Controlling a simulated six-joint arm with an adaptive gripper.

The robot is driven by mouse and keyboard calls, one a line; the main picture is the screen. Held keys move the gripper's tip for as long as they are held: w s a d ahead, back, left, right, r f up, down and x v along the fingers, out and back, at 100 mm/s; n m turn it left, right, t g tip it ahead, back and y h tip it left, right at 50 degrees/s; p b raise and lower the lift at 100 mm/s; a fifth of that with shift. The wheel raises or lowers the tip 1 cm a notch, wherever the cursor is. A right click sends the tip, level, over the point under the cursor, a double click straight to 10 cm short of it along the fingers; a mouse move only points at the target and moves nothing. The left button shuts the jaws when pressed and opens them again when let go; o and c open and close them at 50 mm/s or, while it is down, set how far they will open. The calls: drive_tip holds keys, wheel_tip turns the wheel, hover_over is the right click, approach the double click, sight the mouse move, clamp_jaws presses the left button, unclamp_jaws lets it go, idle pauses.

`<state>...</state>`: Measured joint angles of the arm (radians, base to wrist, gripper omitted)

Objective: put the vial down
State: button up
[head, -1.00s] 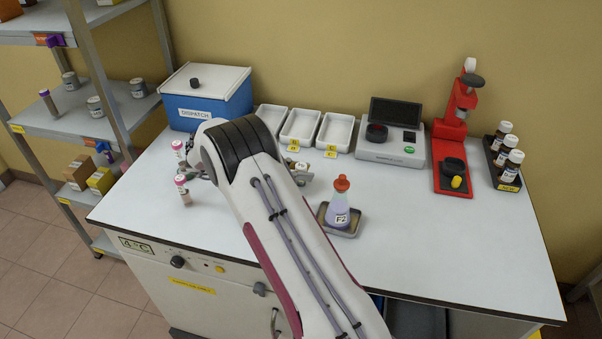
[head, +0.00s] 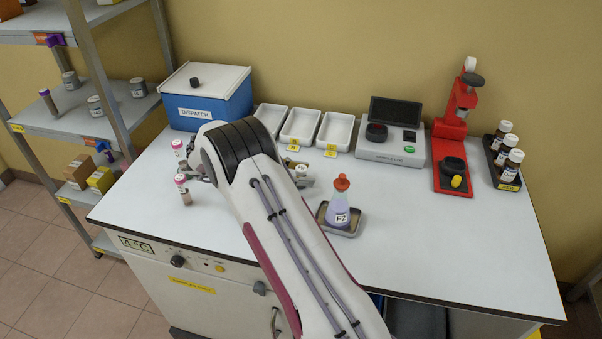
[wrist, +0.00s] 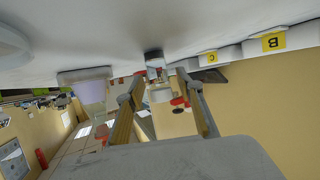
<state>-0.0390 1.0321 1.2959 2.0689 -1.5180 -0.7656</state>
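A small clear vial with a pale cap (wrist: 160,94) shows in the wrist view, which is upside down. Its base appears to meet the white bench top. My gripper (wrist: 159,76) has one finger on each side of it, and narrow gaps seem to show between the fingertips and the glass. In the head view the vial's pale cap (head: 302,169) shows just right of my arm, which hides most of my gripper.
A flask with a red stopper (head: 339,208) stands on a small tray right of the gripper. Labelled white trays (head: 335,131), a blue dispatch box (head: 209,100) and a grey instrument (head: 391,148) line the back. The bench's right front (head: 450,245) is clear.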

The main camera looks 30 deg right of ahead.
drive_tip(key=shift+r, duration=0.1)
drive_tip(key=shift+a+r, duration=0.1)
drive_tip(key=shift+v, duration=3.65)
